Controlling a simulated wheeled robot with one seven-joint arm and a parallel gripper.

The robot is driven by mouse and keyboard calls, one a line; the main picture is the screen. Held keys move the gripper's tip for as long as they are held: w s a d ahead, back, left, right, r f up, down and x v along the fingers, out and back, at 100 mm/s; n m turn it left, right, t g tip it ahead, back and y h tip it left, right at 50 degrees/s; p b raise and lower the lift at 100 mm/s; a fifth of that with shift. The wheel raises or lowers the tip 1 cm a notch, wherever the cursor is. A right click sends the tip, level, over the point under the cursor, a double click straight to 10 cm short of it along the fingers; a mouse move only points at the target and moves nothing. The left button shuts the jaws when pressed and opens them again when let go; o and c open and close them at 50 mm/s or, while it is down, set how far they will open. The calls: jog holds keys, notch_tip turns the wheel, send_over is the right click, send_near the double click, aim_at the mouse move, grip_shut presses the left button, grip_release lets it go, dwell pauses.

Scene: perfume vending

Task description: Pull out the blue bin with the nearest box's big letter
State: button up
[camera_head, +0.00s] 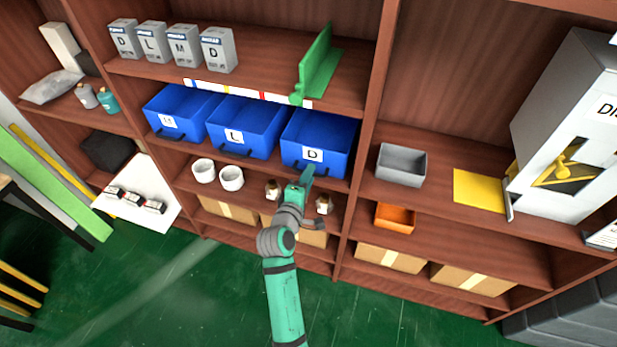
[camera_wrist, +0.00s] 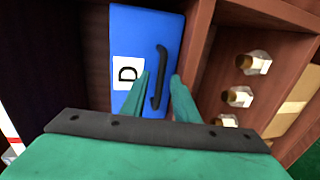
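Three blue bins stand side by side on the middle shelf. The right bin (camera_head: 335,133) has a "D" label and a dark handle, the middle bin (camera_head: 262,125) an "L", and the left bin (camera_head: 178,104) a label too small to read surely. Grey boxes stand above; the rightmost box (camera_head: 218,50) shows a big "D". My gripper (camera_head: 307,172) is at the front of the D bin. In the wrist view, my gripper (camera_wrist: 160,85) is open, its fingers on either side of the D bin's handle (camera_wrist: 158,70). I cannot tell whether they touch it.
A green bracket (camera_head: 317,65) stands on the shelf above. White cups (camera_head: 231,178) and small bottles (camera_head: 324,204) stand on the shelf below. An upright divider (camera_head: 364,120) is right of the D bin. The green floor (camera_head: 180,290) in front is clear.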

grip_shut()
jog(key=f+v, duration=0.1)
jog(key=v, duration=0.7)
jog(key=f+v, duration=0.2)
jog(key=v, duration=0.7)
jog(key=shift+s+a+f, duration=0.2)
jog(key=shift+s+f, duration=0.1)
jog(key=shift+s, duration=0.2)
grip_release()
jog(key=shift+s, duration=0.1)
jog(key=v, duration=1)
jog(key=shift+s, duration=0.25)
jog(key=shift+a, duration=0.15)
